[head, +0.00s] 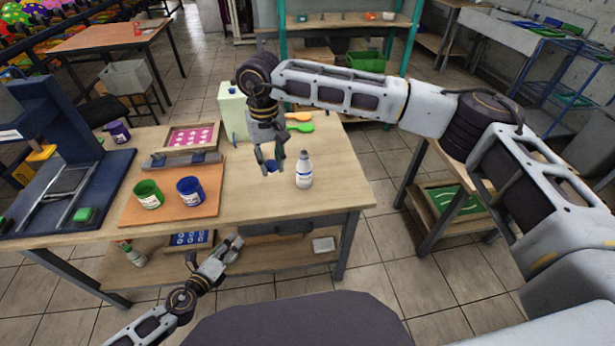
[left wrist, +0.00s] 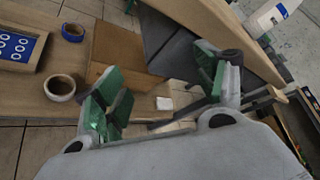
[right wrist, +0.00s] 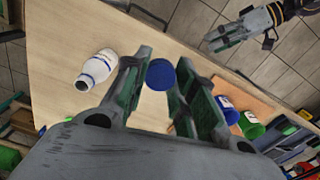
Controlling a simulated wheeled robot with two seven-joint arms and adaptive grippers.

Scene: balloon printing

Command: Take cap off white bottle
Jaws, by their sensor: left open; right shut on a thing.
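The white bottle (head: 304,172) stands upright on the table near its right front part, with a blue band and a bare narrow neck. It also shows in the right wrist view (right wrist: 96,70). My right gripper (head: 269,163) is shut on a round blue cap (right wrist: 160,75), held between its fingers to the left of the bottle in the head view, apart from it. My left gripper (head: 234,247) is open and empty, low in front of the table's front edge. Its parted green-padded fingers show in the left wrist view (left wrist: 165,95).
A green jar (head: 148,195) and a blue jar (head: 190,191) stand on an orange board at left. Green and orange spoons (head: 300,127) and a pale green container (head: 232,108) are behind. A blue press (head: 60,160) fills the left end.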

